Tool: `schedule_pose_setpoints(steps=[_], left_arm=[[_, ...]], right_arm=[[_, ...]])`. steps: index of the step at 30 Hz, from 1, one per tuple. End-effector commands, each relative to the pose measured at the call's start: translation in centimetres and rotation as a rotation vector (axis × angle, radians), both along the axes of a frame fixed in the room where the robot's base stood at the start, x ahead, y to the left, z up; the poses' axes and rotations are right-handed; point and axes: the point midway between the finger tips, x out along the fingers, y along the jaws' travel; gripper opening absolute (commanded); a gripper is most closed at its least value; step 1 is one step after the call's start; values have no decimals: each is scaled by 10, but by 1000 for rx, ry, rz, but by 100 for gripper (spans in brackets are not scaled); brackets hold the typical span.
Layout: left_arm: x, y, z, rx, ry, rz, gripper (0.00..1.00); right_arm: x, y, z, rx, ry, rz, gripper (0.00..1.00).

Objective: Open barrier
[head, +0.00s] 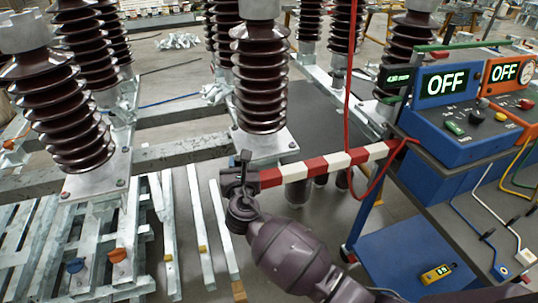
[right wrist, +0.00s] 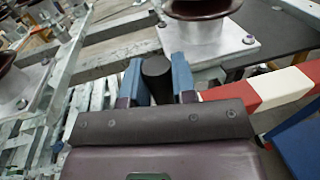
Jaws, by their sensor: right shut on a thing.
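The red-and-white striped barrier (head: 315,165) spans the gap in front of the insulators, from my right gripper to the blue cart on the right. It lies nearly level, rising slightly to the right in the head view. It also shows at the right of the right wrist view (right wrist: 285,90). My right gripper (head: 241,177) is at the barrier's left end. In the right wrist view its two blue fingers (right wrist: 157,78) are shut on a black round handle (right wrist: 157,80), one finger on each side. The handle's lower part is hidden by the gripper body. My left gripper is not in view.
Brown ribbed insulators (head: 260,80) on metal bases stand behind the barrier. A cart carries a blue control box (head: 455,125) and an orange one (head: 508,78), both reading OFF. A red cable hangs near the barrier's right end. Metal beams (head: 200,230) lie at lower left.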

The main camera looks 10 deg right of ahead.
Motion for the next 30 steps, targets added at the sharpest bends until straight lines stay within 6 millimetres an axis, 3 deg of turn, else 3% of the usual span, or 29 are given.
schedule_pose_setpoints(steps=[3, 9, 24, 25, 30], left_arm=[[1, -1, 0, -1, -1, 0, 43], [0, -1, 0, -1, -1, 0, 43], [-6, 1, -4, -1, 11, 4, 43], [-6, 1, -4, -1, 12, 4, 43], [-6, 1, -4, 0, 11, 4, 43]], right_arm=[[-2, 26, 0, 2, 0, 3, 0], [-4, 50, 0, 1, 0, 1, 0], [-4, 57, 0, 0, 0, 0, 0], [-4, 57, 0, 0, 0, 0, 28], [-4, 57, 0, 0, 0, 0, 50]])
